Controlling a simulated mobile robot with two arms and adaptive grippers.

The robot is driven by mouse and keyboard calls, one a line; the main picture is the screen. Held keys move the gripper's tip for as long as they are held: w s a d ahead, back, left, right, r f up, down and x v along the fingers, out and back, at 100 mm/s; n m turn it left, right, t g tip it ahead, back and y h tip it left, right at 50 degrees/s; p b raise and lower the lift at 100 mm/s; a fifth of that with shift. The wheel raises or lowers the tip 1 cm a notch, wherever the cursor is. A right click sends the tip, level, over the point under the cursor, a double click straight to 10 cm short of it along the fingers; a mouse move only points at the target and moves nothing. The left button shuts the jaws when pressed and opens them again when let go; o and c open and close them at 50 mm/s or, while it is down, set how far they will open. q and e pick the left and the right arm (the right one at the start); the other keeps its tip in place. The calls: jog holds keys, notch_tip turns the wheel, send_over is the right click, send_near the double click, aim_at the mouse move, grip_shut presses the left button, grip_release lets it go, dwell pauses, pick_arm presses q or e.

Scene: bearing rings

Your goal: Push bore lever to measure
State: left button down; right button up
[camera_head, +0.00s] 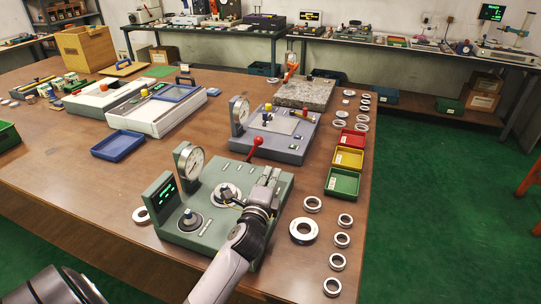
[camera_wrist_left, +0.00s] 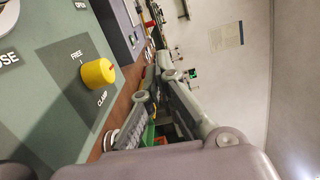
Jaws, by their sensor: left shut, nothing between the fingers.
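The green gauge unit (camera_head: 203,235) stands at the front of the brown table, with a round dial (camera_head: 189,163), a green digital display and round fixtures on its top. A lever with a red ball (camera_head: 255,141) rises from its back edge, tilted. The left wrist view shows a yellow knob (camera_wrist_left: 98,73) marked FREE and CLAMP on the green top, beside the gripper linkage. My right gripper is not in view.
A blue-grey gauge unit (camera_head: 272,137) stands behind, with a granite block (camera_head: 305,93) farther back. Red, yellow and green trays (camera_head: 343,182) and several metal rings (camera_head: 303,231) lie to the right. A blue tray (camera_head: 118,145) lies to the left.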

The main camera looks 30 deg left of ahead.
aim_at(252, 153)
pick_arm(q)
jog(key=shift+w+a+f, duration=0.1)
jog(key=shift+w+f, duration=0.1)
jog(key=shift+f, duration=0.1)
jog(key=shift+s+r, duration=0.1)
jog(key=x, duration=1)
jog(key=a+p, duration=0.1)
jog(key=a, duration=0.2)
jog(key=shift+s+a+r+p, duration=0.15)
jog(key=shift+a+r+p, duration=0.05)
jog(key=shift+p, duration=0.15)
jog(key=shift+a, duration=0.3)
jog(key=shift+s+a+r+n+p, duration=0.1)
jog(key=shift+a+r+n+p, duration=0.2)
jog(key=shift+n+p, duration=0.15)
